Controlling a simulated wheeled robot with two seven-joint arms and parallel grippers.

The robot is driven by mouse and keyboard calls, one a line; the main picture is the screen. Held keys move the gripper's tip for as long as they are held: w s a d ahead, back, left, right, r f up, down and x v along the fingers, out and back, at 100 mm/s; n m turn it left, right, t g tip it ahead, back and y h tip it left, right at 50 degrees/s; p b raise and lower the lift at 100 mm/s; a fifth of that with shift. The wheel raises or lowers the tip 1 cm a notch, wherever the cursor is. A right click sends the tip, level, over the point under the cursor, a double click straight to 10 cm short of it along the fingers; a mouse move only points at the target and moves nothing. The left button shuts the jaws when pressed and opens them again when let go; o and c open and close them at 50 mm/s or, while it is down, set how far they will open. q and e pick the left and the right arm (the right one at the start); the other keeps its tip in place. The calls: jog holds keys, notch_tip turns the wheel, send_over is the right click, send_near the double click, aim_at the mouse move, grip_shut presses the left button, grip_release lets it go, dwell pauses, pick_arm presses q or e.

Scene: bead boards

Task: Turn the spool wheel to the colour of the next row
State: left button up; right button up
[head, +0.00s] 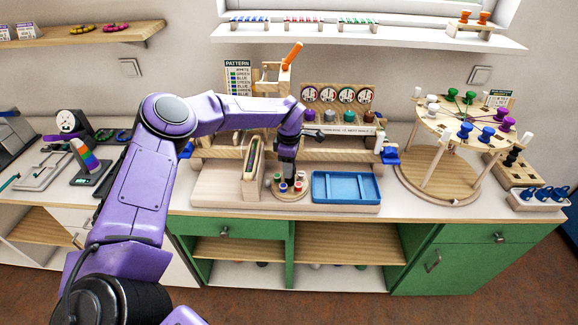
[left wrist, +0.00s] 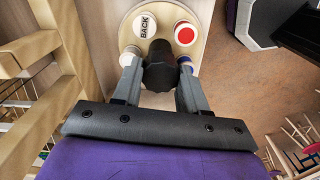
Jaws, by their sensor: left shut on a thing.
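A small round spool wheel (head: 290,194) stands on the wooden bench base, between an upright wooden slot and a blue tray. Its coloured caps stand around a dark central knob. In the left wrist view the wheel (left wrist: 163,18) shows a white cap marked BACK (left wrist: 145,26), a red-centred cap (left wrist: 184,34) and a partly hidden blue one. My left gripper (head: 289,177) points down over the wheel and is shut on the dark knob (left wrist: 160,72). A pattern card (head: 238,77) listing colour rows such as white, green and blue stands behind my arm. My right gripper is not in view.
The blue tray (head: 346,187) is empty, right of the wheel. The wooden slot (head: 253,160) stands close on its left. Dials (head: 338,95) and coloured knobs are behind. A large round peg stand (head: 455,125) with blue and purple pegs is at the right.

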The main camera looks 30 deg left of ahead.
pick_arm(q)
jog(key=m, duration=0.2)
jog(key=shift+s+d+f+m, duration=0.1)
jog(key=shift+f+m, duration=0.1)
jog(key=shift+m, duration=0.2)
jog(key=m, duration=0.3)
jog(key=shift+m, duration=0.3)
jog(key=m, duration=0.6)
jog(key=shift+f, duration=0.1)
jog(key=o, duration=1.1)
jog(key=shift+d, duration=0.1)
jog(key=shift+c, duration=0.2)
jog(key=shift+r, duration=0.2)
